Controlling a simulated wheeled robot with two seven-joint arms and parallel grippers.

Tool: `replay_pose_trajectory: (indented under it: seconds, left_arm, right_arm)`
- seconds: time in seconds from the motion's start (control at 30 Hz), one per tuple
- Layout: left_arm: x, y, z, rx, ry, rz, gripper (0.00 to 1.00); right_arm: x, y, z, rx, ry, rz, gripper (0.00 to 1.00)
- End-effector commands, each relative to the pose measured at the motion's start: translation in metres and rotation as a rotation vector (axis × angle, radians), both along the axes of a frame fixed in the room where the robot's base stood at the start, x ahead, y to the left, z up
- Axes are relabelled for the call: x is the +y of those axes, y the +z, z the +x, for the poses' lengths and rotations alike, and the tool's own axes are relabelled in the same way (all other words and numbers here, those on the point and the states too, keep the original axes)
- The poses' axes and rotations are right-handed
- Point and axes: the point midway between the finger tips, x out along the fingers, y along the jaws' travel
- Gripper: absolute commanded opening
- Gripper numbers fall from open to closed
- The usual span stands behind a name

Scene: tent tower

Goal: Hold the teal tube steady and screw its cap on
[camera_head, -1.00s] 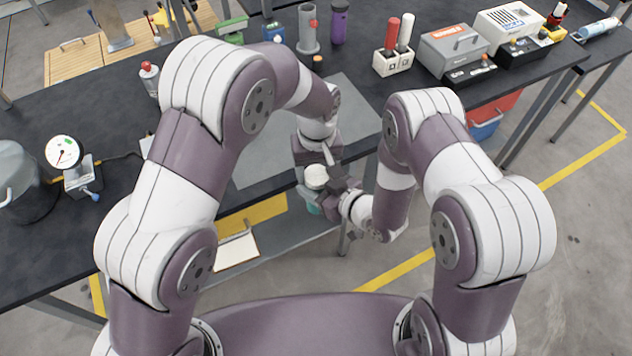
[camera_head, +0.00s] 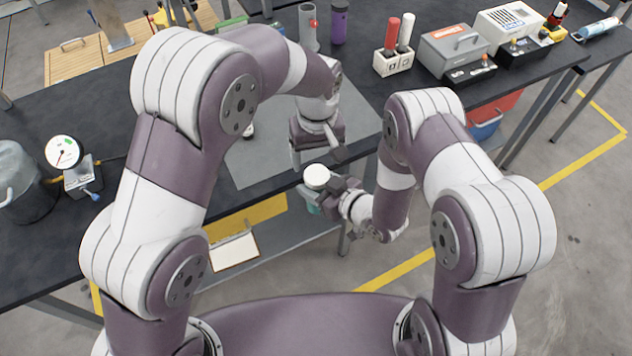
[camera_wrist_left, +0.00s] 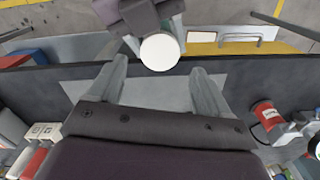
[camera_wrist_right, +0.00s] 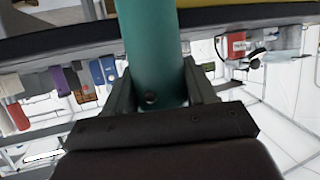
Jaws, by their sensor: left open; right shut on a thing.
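The teal tube (camera_wrist_right: 155,50) is in the grip of my right gripper (camera_wrist_right: 152,92), whose fingers close on its sides. In the head view the tube (camera_head: 311,208) is mostly hidden behind that gripper (camera_head: 335,195), held in front of the table edge. A round white cap (camera_head: 317,177) sits at the tube's upper end; how tight it is cannot be told. The cap (camera_wrist_left: 160,52) also shows in the left wrist view, face on. My left gripper (camera_wrist_left: 159,72) is open and empty, its fingers apart and short of the cap. In the head view the left gripper (camera_head: 315,140) is above and behind the cap.
The dark table (camera_head: 110,210) carries a grey mat (camera_head: 260,165) under my left gripper. A dial gauge (camera_head: 64,152) and a metal pot (camera_head: 20,180) stand at left. A holder with red and white handles (camera_head: 393,62) and a grey toolbox (camera_head: 452,48) stand at the back right.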

Motion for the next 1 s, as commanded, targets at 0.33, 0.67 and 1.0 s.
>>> replay_pose_trajectory:
  seconds: [0.33, 0.67, 1.0]
  left_arm:
    - [0.0, 0.03, 0.0, -0.002, 0.237, 0.0, 0.79]
    - [0.0, 0.008, 0.0, 0.002, 0.235, 0.002, 0.79]
    - [0.0, -0.042, 0.0, 0.0, 0.235, 0.001, 0.79]
  right_arm:
    - [0.0, 0.001, 0.0, -0.002, 0.0, 0.001, 0.0]
    - [0.0, 0.001, 0.0, -0.002, 0.0, 0.001, 0.0]
    - [0.0, 0.001, 0.0, -0.002, 0.0, 0.001, 0.0]
